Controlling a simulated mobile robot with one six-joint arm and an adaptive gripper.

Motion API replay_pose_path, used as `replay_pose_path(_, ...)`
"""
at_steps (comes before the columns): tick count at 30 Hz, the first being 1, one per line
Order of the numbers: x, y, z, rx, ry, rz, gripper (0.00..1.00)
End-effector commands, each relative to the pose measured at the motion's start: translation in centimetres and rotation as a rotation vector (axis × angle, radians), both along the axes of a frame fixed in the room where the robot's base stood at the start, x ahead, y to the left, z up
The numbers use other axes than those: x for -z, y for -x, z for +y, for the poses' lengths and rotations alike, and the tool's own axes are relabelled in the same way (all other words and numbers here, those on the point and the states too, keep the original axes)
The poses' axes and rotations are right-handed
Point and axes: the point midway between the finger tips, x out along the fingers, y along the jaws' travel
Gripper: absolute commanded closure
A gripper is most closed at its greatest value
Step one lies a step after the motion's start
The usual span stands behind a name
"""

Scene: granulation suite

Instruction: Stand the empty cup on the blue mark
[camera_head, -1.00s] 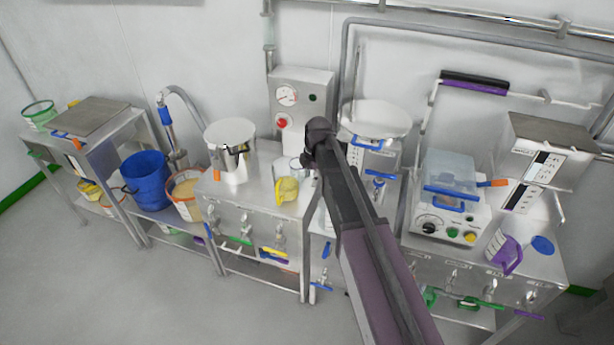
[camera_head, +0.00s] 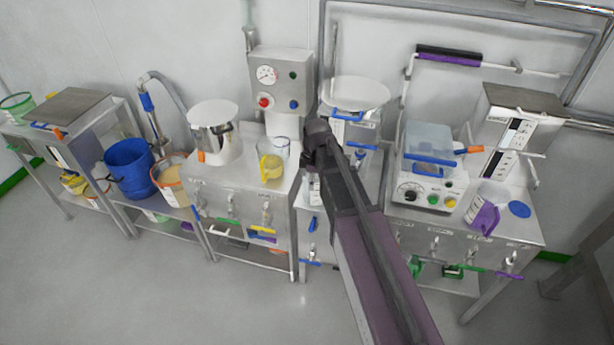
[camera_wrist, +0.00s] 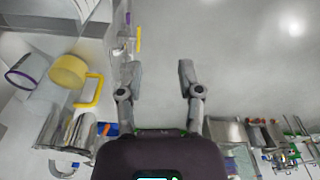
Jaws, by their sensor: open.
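A blue round mark (camera_head: 520,209) lies flat on the right bench top. Next to it, on its left, stands a pale cup with a purple handle (camera_head: 485,216). A clear cup with a yellow handle (camera_head: 270,167) stands on the middle bench; the head view does not clearly show what it holds. My gripper (camera_head: 316,132) is right of that cup, apart from it, its fingers largely hidden by the arm. In the wrist view my gripper (camera_wrist: 158,72) has its two fingers spread and nothing between them. A yellow cup (camera_wrist: 68,72) and a purple-rimmed vessel (camera_wrist: 25,72) show at left there.
A steel pot (camera_head: 214,132) and a gauge panel (camera_head: 281,78) stand on or behind the middle bench. A round-topped scale (camera_head: 355,95) is just right of my gripper. A clear-lidded device (camera_head: 430,165) stands left of the purple-handled cup. The floor in front (camera_head: 250,305) is clear.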

Motion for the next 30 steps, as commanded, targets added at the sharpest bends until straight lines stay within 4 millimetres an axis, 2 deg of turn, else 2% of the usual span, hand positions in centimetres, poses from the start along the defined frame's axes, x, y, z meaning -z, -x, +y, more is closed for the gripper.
replay_pose_path(8,2.0,4.1,-2.6,0.336,0.018,0.022,0.53)
replay_pose_path(21,5.5,12.3,-7.4,1.085,0.050,0.051,0.53)
replay_pose_path(25,6.2,14.1,-8.3,1.257,0.057,0.053,0.53)
replay_pose_path(30,6.7,15.3,-9.1,1.392,0.061,0.055,0.53)
